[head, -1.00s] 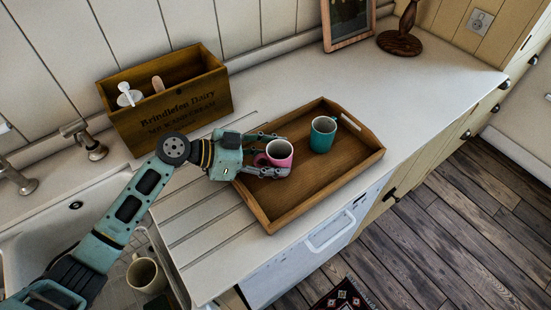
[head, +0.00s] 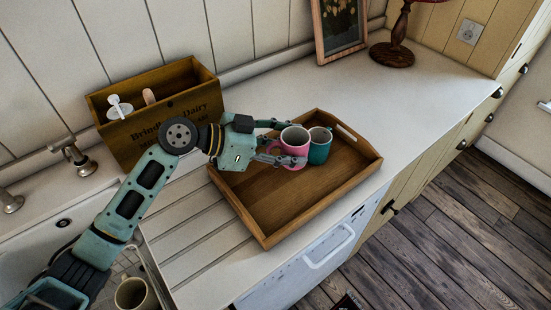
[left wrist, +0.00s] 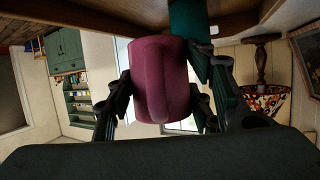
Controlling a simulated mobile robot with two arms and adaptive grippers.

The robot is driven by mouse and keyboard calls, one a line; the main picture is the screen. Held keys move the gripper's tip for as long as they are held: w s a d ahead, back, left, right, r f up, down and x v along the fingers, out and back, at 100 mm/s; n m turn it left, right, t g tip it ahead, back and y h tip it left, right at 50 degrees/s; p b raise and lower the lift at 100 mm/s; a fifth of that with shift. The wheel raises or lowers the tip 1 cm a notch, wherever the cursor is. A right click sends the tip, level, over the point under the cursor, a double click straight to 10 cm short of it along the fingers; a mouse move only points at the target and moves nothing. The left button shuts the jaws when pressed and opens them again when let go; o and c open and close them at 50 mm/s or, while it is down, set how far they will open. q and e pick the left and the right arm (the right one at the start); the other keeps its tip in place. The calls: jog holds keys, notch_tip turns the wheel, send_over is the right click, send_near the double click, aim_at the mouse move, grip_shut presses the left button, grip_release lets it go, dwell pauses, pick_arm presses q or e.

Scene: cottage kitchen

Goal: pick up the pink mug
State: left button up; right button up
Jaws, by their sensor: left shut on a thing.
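The pink mug (head: 291,142) is held in my left gripper (head: 283,143), which is shut on its sides. It appears raised above the wooden tray (head: 262,214). In the left wrist view the pink mug (left wrist: 161,80) sits between the two fingers, its handle facing the camera. A teal mug (head: 320,148) stands on the tray just right of the pink mug, partly hidden by it. The teal mug also shows behind it in the left wrist view (left wrist: 188,20). My right gripper is not in view.
A wooden crate (head: 185,108) with utensils stands behind my arm at left. A framed picture (head: 340,28) and a lamp base (head: 392,53) stand at the back. A cream mug (head: 135,294) is in the sink area at lower left. The counter right of the tray is clear.

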pick_arm(q)
jog(key=w+d+r+b, duration=0.1)
jog(key=d+r, duration=0.3)
jog(key=d, duration=0.2)
jog(key=shift+w+d+r+b, duration=0.15)
jog(key=shift+w+d+b, duration=0.05)
jog(key=shift+d+b, duration=0.2)
dwell(1.7)
